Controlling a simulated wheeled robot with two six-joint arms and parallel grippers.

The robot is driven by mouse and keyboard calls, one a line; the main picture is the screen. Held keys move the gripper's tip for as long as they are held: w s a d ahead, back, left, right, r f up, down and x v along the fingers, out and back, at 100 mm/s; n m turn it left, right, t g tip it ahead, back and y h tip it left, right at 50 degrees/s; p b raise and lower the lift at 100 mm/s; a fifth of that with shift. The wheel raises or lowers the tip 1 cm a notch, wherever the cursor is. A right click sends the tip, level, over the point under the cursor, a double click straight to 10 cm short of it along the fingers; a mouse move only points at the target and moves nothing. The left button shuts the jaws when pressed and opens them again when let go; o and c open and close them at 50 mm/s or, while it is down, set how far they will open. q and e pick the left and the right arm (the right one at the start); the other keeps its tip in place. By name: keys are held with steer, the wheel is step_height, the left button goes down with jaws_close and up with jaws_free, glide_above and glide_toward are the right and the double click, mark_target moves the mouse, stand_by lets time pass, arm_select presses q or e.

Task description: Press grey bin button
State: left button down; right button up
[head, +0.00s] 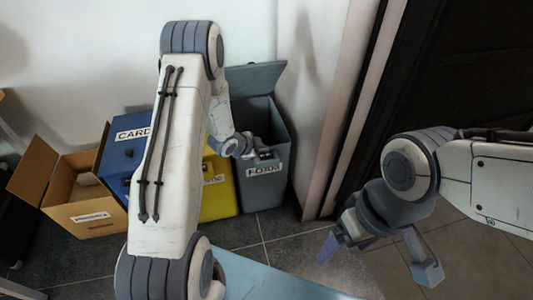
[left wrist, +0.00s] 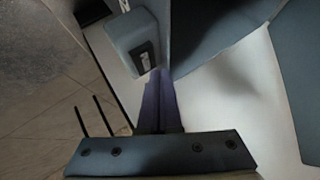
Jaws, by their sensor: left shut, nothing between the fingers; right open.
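The grey bin (head: 263,188), labelled FOAM, stands against the wall right of the yellow bin. Its lid (head: 256,76) is raised. My left gripper (head: 262,153) is shut and empty at the bin's upper front, just above the label. In the left wrist view, its closed fingers (left wrist: 158,104) point at a small grey box (left wrist: 128,42) with a dark and white patch, which may be the button housing. The tips look very near it; I cannot tell whether they touch. The button itself is not clear. My right gripper (head: 378,258) is open and empty, away from the bins.
A yellow bin (head: 219,199) and a blue bin (head: 117,165) labelled CARD stand left of the grey bin, partly behind my left arm. An open cardboard box (head: 76,188) is at far left. A wall edge (head: 330,150) rises close on the right. Tiled floor lies in front.

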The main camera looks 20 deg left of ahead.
mark_target(263, 156)
arm_select(q)
steer(key=shift+r, duration=0.1)
step_height(263, 156, up, 5)
steer(key=p, duration=0.4)
stand_by(0.4)
stand_by(0.5)
steer(key=s+d+r+n+g+y, duration=0.2)
steer(key=s+d+r+n+g, duration=0.15)
steer(key=s+d+r, duration=1)
steer(key=s+d+r+n+g, duration=0.1)
steer(key=s+d+r+g, duration=0.2)
steer(key=s, duration=0.8)
steer(key=s+d+r+n+g, duration=0.15)
steer(key=s+r, duration=0.25)
steer(key=s, duration=0.7)
step_height(263, 156, up, 27)
steer(key=p, duration=2.7)
steer(key=shift+d+g, duration=0.3)
steer(key=shift+d, duration=0.05)
